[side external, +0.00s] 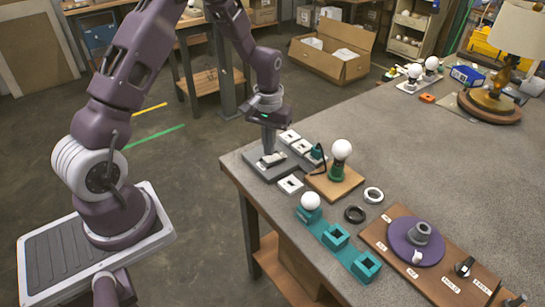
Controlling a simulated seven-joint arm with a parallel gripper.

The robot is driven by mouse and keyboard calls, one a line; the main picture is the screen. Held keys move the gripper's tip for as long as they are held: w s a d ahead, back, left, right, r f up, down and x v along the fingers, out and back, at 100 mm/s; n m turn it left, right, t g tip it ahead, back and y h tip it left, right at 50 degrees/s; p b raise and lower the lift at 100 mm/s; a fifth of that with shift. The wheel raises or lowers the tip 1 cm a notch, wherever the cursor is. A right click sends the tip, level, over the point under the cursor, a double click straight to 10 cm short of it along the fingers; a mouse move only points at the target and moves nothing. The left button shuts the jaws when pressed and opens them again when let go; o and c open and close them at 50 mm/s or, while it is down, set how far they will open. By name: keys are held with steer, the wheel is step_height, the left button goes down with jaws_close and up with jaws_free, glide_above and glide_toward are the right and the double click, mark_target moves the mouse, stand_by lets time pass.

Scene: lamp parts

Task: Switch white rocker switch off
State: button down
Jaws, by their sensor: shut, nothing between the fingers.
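My gripper (268,150) is shut, pointing down at the near left corner of the table. Its tip is at or just above a white rocker switch (272,160) on a dark grey base; I cannot tell whether it touches. The gripper partly hides this switch. More white switch plates (290,136) and (302,146) sit behind and to the right on grey bases. Another white square plate (290,184) lies in front. The rocker positions are too small to tell.
Right of the switches stands a wooden board (334,183) with a white bulb (341,149) in a green socket. The table's middle is clear.

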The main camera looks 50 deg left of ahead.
steer(key=shift+f, duration=1)
stand_by(0.3)
steer(key=shift+r, duration=3.55)
steer(key=shift+r, duration=0.1)
step_height(320, 180, up, 8)
steer(key=f+m+t, duration=0.1)
glide_above(269, 158)
steer(key=s+d, duration=0.2)
steer(key=d, duration=0.1)
steer(key=s+d+r+m+t, duration=0.2)
steer(key=s+d+r, duration=0.4)
steer(key=s+r, duration=0.3)
steer(key=s+d+r+m+t, duration=0.1)
steer(key=s+d, duration=0.1)
steer(key=s, duration=0.4)
steer(key=s+d+r+m+t, duration=0.1)
steer(key=s+r+m, duration=0.1)
steer(key=s, duration=0.5)
steer(key=shift+d+t, duration=0.3)
steer(key=shift+d, duration=0.1)
